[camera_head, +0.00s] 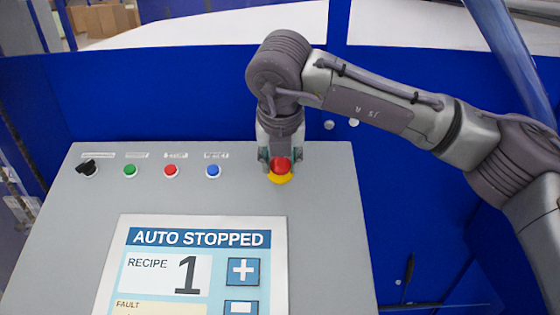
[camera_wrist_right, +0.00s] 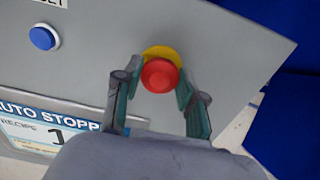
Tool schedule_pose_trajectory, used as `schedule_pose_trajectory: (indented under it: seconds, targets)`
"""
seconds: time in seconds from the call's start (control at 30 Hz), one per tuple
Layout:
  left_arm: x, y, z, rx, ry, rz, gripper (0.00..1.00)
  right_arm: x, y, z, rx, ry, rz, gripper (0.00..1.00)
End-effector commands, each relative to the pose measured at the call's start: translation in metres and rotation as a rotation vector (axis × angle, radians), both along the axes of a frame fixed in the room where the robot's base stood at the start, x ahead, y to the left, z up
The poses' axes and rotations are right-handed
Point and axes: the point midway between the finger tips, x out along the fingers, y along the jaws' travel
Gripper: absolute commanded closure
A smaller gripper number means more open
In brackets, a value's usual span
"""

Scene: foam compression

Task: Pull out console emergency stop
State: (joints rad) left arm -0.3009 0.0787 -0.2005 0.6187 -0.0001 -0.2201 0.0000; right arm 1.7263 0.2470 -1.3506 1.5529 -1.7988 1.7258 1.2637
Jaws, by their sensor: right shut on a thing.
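The emergency stop (camera_head: 281,167) is a red mushroom button on a yellow base at the upper right of the grey console (camera_head: 330,230). My right gripper (camera_head: 280,160) is over it, with one finger on each side of the red head. In the right wrist view the red button (camera_wrist_right: 160,75) sits between the fingertips of the right gripper (camera_wrist_right: 160,84), which is shut on it. The yellow base shows behind the red head. My left gripper is in neither view.
A black selector switch (camera_head: 88,167) and green (camera_head: 130,170), red (camera_head: 170,170) and blue (camera_head: 213,170) buttons line the console's top left of the stop. A screen (camera_head: 200,265) below reads "AUTO STOPPED" and "RECIPE 1". Blue panels (camera_head: 130,90) stand behind.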

Motion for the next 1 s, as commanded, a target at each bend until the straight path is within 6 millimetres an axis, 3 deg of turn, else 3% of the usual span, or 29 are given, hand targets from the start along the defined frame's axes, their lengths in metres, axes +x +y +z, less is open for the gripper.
schedule_pose_trajectory:
  seconds: [0.73,0.77,1.0]
  targets:
    - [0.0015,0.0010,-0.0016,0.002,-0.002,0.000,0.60,-0.0028,0.0001,0.0073,0.000,-0.001,0.000,1.00]
    - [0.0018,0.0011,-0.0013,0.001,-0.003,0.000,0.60,-0.0026,0.0001,0.0070,0.000,0.000,0.000,0.55]
    - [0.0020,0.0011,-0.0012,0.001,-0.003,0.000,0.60,-0.0025,0.0001,0.0064,0.000,0.000,0.000,0.15]
